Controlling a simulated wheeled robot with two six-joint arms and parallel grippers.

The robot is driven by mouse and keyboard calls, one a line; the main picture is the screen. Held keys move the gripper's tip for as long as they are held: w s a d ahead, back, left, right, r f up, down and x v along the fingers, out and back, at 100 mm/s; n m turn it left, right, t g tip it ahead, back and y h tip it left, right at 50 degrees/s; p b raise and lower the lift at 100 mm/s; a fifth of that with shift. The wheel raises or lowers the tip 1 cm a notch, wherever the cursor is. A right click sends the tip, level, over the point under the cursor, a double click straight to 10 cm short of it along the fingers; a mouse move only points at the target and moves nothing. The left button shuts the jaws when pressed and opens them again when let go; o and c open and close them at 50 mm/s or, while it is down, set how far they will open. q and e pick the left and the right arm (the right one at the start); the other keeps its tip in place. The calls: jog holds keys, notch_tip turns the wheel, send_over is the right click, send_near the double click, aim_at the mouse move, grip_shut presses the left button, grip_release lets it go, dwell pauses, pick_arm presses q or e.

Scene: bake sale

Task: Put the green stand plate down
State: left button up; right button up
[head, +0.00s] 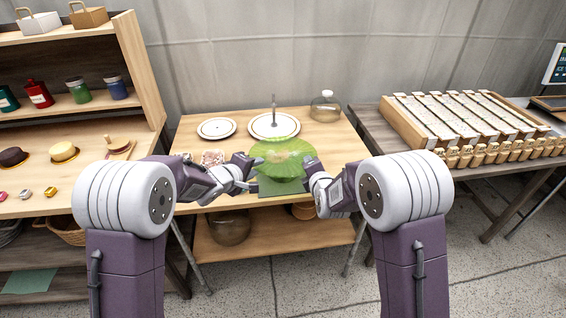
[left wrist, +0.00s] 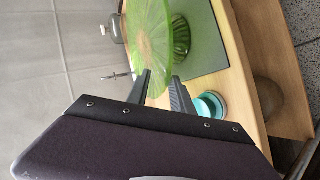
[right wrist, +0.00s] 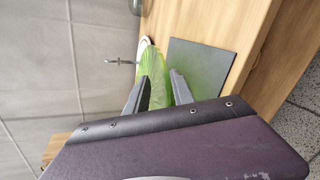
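The green stand plate (head: 279,152) is a translucent green disc on a short ribbed foot, in the middle of the head view. My left gripper (head: 251,163) is at its left edge and my right gripper (head: 311,166) at its right edge. In the left wrist view the rim of the plate (left wrist: 152,30) lies between my left fingers (left wrist: 160,76). In the right wrist view the rim (right wrist: 153,62) lies between my right fingers (right wrist: 161,77). The plate is roughly level above a dark green mat (head: 292,187). I cannot tell whether its foot touches the mat.
The mat lies at the front of the wooden table (head: 195,135). Behind are two white plates (head: 217,128) (head: 259,132), one with an upright post, and a glass jar (head: 325,107). Shelves (head: 140,65) stand left and a crate table (head: 378,128) right.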

pick_arm(q)
jog(key=shift+s+a+r, duration=0.1)
jog(key=shift+a+r, duration=0.1)
jog(key=shift+a, duration=0.05)
pick_arm(e)
jog(key=shift+d+r, duration=0.1)
jog(key=shift+r, duration=0.05)
pick_arm(q)
jog(key=v, duration=1.1)
jog(key=shift+s+r, duration=0.15)
jog(key=shift+s, duration=0.25)
pick_arm(e)
jog(key=v, duration=1.2)
